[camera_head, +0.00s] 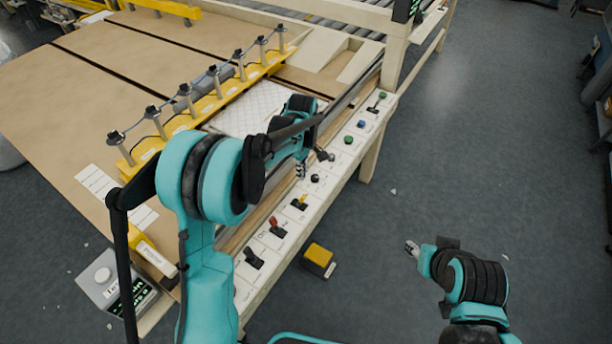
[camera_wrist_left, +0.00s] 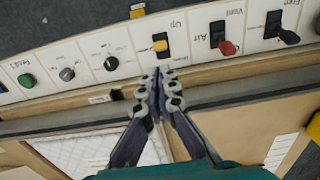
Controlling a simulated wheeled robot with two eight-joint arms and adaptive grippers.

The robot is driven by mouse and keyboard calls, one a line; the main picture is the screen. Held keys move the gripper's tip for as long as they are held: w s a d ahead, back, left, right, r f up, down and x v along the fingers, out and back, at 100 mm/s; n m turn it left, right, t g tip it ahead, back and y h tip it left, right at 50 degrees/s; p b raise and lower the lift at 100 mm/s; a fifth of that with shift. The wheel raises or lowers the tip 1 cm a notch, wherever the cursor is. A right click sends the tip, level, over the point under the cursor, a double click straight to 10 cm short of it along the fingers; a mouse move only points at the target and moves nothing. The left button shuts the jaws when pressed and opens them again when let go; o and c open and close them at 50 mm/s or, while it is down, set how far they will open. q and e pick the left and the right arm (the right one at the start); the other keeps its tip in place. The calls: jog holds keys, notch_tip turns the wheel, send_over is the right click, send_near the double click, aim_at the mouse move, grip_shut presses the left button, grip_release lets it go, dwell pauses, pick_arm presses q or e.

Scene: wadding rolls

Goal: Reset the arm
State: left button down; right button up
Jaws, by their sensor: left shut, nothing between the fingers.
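My left arm reaches over the machine's control panel (camera_head: 290,210). My left gripper (camera_head: 301,170) is partly hidden by its own arm in the head view. In the left wrist view its fingers (camera_wrist_left: 160,85) are together and empty, pointing toward the panel just short of a yellow switch (camera_wrist_left: 160,45). That yellow switch also shows in the head view (camera_head: 299,204). My right gripper (camera_head: 411,247) hangs over the open floor at the lower right, away from the machine; its fingers are too small to read.
A red switch (camera_head: 274,224) and a black switch (camera_head: 254,258) sit on the panel. A yellow bar (camera_head: 205,103) with several clamps crosses the table (camera_head: 110,65). A yellow box (camera_head: 318,256) lies on the floor. The floor on the right (camera_head: 480,150) is clear.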

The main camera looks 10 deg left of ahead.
pick_arm(q)
jog(key=shift+a, duration=0.15)
jog(key=shift+r, duration=0.15)
jog(key=s+a+r+m+t+b, duration=0.1)
jog(key=s+r+m+t+b, duration=0.2)
jog(key=s+r+m, duration=0.6)
jog(key=s+f+m+t+b, duration=0.1)
jog(key=s+f+m+t, duration=0.1)
jog(key=s, duration=0.5)
jog(key=s+a+f+m+t+b, duration=0.1)
jog(key=s+f+m+t, duration=0.1)
jog(key=s, duration=0.6)
jog(key=shift+s+a+m+b, duration=0.15)
jog(key=shift+m+b, duration=0.25)
jog(key=shift+m, duration=0.1)
jog(key=shift+f, duration=0.1)
dwell(0.4)
